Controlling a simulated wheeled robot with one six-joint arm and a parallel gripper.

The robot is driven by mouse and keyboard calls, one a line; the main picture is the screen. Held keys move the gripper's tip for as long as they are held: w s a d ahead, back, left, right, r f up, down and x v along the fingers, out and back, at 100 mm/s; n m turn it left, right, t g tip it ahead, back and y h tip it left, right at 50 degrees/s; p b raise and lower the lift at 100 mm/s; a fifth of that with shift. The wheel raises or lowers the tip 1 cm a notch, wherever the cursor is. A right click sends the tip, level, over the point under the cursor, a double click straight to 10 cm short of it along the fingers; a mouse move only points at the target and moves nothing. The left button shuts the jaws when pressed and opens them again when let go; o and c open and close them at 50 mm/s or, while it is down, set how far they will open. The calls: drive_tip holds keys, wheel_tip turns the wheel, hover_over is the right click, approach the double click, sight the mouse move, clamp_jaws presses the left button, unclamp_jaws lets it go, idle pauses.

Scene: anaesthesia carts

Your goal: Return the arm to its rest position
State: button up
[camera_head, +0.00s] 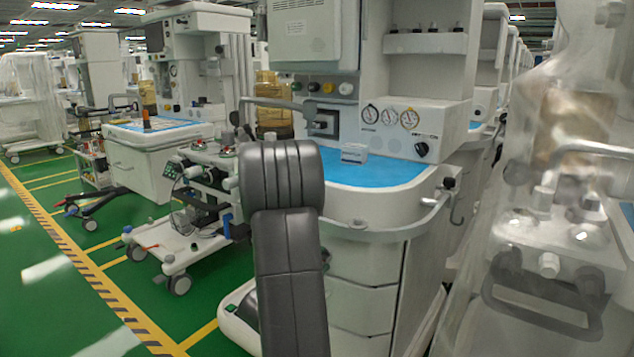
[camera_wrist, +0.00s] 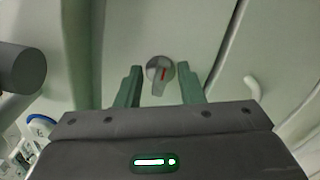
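My gripper (camera_wrist: 159,70) shows in the wrist view with its two grey-green fingers apart and nothing held between them. A round silver knob (camera_wrist: 152,70) with a red mark sits on a pale panel and appears between the fingertips. It seems to lie beyond them, and I see no contact. In the head view, my dark grey arm link rises at the centre in front of an anaesthesia cart (camera_head: 375,222); my gripper cannot be made out there.
A plastic-covered cart (camera_head: 545,270) stands close at right. Other carts stand at left, beside open green floor (camera_head: 60,300).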

drive_tip(key=shift+r+n+p, duration=0.2)
drive_tip(key=shift+n+p, duration=0.75)
drive_tip(key=shift+p, duration=0.55)
drive_tip(key=shift+r+n+p, duration=0.2)
drive_tip(key=shift+n+p, duration=0.75)
drive_tip(key=shift+p, duration=0.5)
drive_tip(key=n+p, duration=0.2)
drive_tip(key=p, duration=0.1)
drive_tip(key=n+p, duration=0.2)
drive_tip(key=p, duration=0.2)
drive_tip(key=shift+w+a+n, duration=0.1)
drive_tip(key=shift+a+n, duration=0.1)
drive_tip(key=shift+n, duration=0.1)
drive_tip(key=shift+f+p, duration=0.1)
drive_tip(key=shift+p, duration=0.3)
